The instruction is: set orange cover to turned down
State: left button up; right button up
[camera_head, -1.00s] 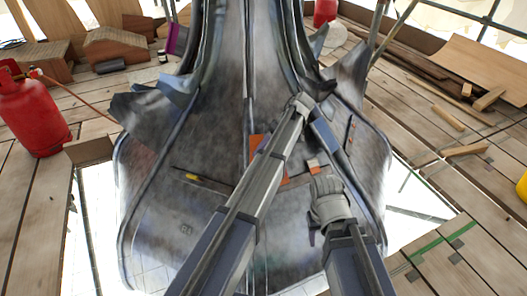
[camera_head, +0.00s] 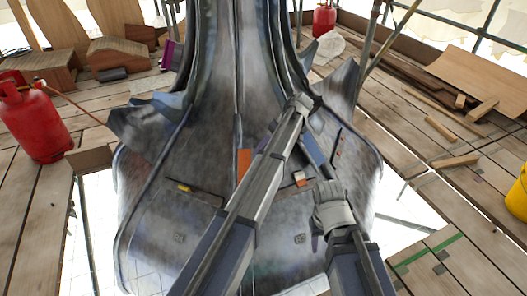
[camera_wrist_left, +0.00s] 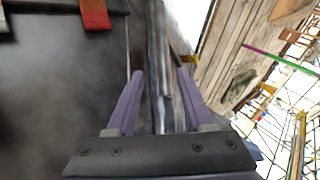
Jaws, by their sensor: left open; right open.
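An orange piece (camera_head: 244,163) lies on the grey metal spire surface, partly behind one of my arm links in the head view. A smaller orange and white piece (camera_head: 300,179) lies to its right. A red-orange flap (camera_wrist_left: 95,14) on a dark strip shows at the top left of the left wrist view. I cannot tell which piece it matches, or how the cover is turned. My left gripper (camera_wrist_left: 160,100) is open, with nothing seen held between its purple fingers. My right gripper (camera_head: 334,207) is open near the lower right of the spire; its fingertips are hard to make out.
A red gas cylinder (camera_head: 32,125) stands on planks at left. A yellow container (camera_head: 518,195) is at the right edge. Loose boards (camera_head: 455,161) lie at right. White open gaps border the spire base. A dark strip with a yellow piece (camera_head: 183,187) is on the metal.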

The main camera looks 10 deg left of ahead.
pick_arm(q)
jog(key=shift+s, duration=0.1)
jog(key=shift+c, duration=0.7)
jog(key=s+r+t+h+p, duration=0.1)
jog(key=s+p, duration=0.1)
jog(key=s+a+r+t+p, duration=0.1)
jog(key=s+p, duration=0.1)
jog(key=s, duration=0.1)
jog(key=s+r+t+h+p, duration=0.1)
jog(key=s+p, duration=0.1)
jog(key=s, duration=0.1)
jog(key=shift+s+a+r+h+p, duration=0.1)
jog(key=shift+a+h+p, duration=0.1)
jog(key=shift+h+p, duration=0.15)
jog(key=c, duration=0.6)
jog(key=s+r+n+t+h+p, duration=0.1)
jog(key=r+p, duration=0.1)
jog(key=s+a+r+n+t+p, duration=0.1)
jog(key=r+p, duration=0.1)
jog(key=s+a+r+n+t+h+p, duration=0.1)
jog(key=s+r+n+t+p, duration=0.1)
jog(key=p, duration=0.1)
jog(key=shift+a+h, duration=0.15)
jog(key=shift+h, duration=0.2)
grip_shut()
jog(key=shift+a+r+n+t, duration=0.15)
jog(key=shift+r+n+t, duration=0.25)
jog(key=shift+r+n, duration=0.1)
